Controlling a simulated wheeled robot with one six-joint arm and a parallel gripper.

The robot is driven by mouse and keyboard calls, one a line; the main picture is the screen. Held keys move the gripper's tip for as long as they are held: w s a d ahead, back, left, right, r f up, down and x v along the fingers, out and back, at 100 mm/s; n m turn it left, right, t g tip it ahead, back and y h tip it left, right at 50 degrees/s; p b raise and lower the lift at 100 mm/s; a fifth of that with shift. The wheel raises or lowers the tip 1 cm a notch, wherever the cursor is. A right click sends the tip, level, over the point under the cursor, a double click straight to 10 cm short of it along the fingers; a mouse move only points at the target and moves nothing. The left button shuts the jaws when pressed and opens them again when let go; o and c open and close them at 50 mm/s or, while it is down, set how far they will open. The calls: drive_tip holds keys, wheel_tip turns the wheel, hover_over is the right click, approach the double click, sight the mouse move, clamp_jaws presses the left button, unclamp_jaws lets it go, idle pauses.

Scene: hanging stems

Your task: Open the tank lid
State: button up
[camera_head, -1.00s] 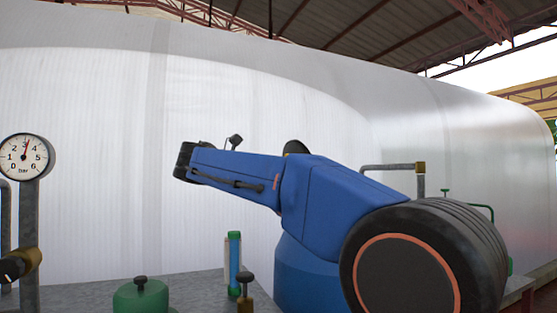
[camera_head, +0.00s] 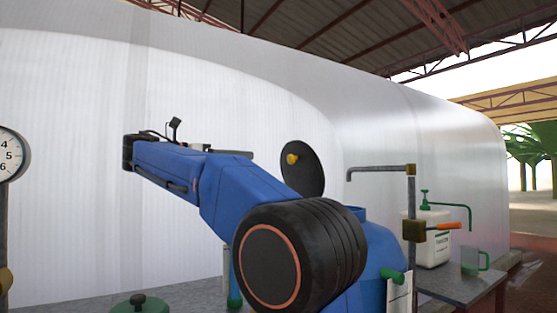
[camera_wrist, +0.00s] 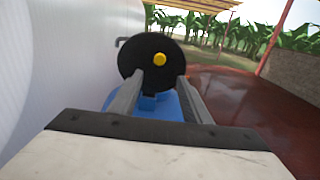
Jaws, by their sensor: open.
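The black round tank lid (camera_head: 302,169) with a yellow knob stands steeply upright above the blue tank (camera_head: 382,248) in the head view. Its knob side faces left. In the wrist view the lid (camera_wrist: 143,76) stands beyond my fingers, its yellow knob facing me, with the blue tank (camera_wrist: 171,106) below. My gripper (camera_wrist: 160,79) is open and empty, its two grey fingers reaching toward the lid's lower part. I cannot tell whether they touch it. In the head view my arm hides much of the tank.
A grey pipe with an orange-handled valve (camera_head: 444,227) stands right of the lid. A white pump canister (camera_head: 430,245) and clear jug (camera_head: 474,262) are on the bench at right. A gauge (camera_head: 9,155) and green vessel (camera_head: 140,303) are at left. A pale curved wall lies behind.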

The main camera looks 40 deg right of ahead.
sight(289, 158)
drive_tip(key=x, duration=1.5)
drive_tip(key=shift+d, duration=0.25)
